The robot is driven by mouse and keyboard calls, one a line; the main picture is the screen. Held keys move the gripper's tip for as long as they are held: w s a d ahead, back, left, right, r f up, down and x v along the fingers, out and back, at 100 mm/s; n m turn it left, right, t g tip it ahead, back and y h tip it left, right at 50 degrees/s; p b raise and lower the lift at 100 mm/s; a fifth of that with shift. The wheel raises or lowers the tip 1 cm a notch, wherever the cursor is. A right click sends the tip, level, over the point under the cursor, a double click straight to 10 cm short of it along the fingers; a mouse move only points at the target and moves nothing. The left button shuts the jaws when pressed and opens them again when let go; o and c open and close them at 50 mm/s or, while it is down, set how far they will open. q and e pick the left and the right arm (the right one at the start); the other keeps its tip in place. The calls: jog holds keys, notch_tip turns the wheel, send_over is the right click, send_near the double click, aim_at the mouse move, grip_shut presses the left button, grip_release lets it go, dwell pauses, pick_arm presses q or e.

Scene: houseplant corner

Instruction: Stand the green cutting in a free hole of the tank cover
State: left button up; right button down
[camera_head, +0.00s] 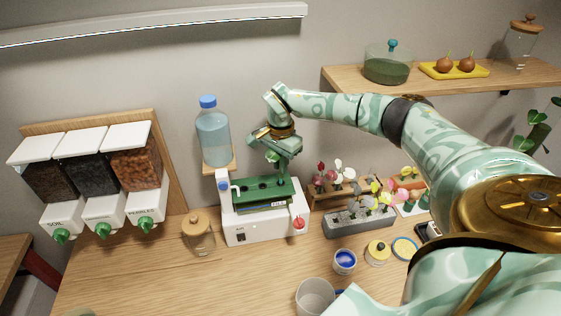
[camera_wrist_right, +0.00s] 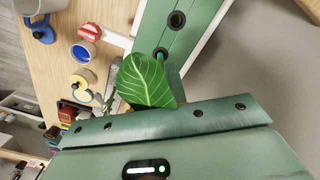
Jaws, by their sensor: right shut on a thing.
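The green cutting shows as a broad leaf with pale veins in the right wrist view (camera_wrist_right: 148,82), and as a small green shape under my right gripper in the head view (camera_head: 272,157). My right gripper (camera_head: 279,150) is shut on it and holds it above the green tank cover (camera_head: 284,196). The cover also shows in the wrist view (camera_wrist_right: 190,35). One dark hole (camera_wrist_right: 177,20) looks empty; another hole (camera_wrist_right: 160,54) has something teal at it, close to the leaf. The cutting's lower end is hidden. My left gripper is not in view.
The cover tops a white tank unit (camera_head: 262,230) with a red knob (camera_head: 299,223). A blue-capped water bottle (camera_head: 212,138) stands close behind at left. A grey planter (camera_head: 350,227) and flower rack are at right. A corked jar (camera_head: 198,235) stands left, a blue-filled cup (camera_head: 344,261) in front.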

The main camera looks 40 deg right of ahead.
aim_at(281, 183)
jog(key=shift+f+b, duration=0.85)
jog(key=shift+f, duration=0.95)
jog(key=c, duration=0.9)
grip_release()
jog(key=shift+c, duration=0.2)
notch_tip(281, 183, up, 7)
jog(key=p, duration=0.7)
jog(key=shift+r, duration=0.1)
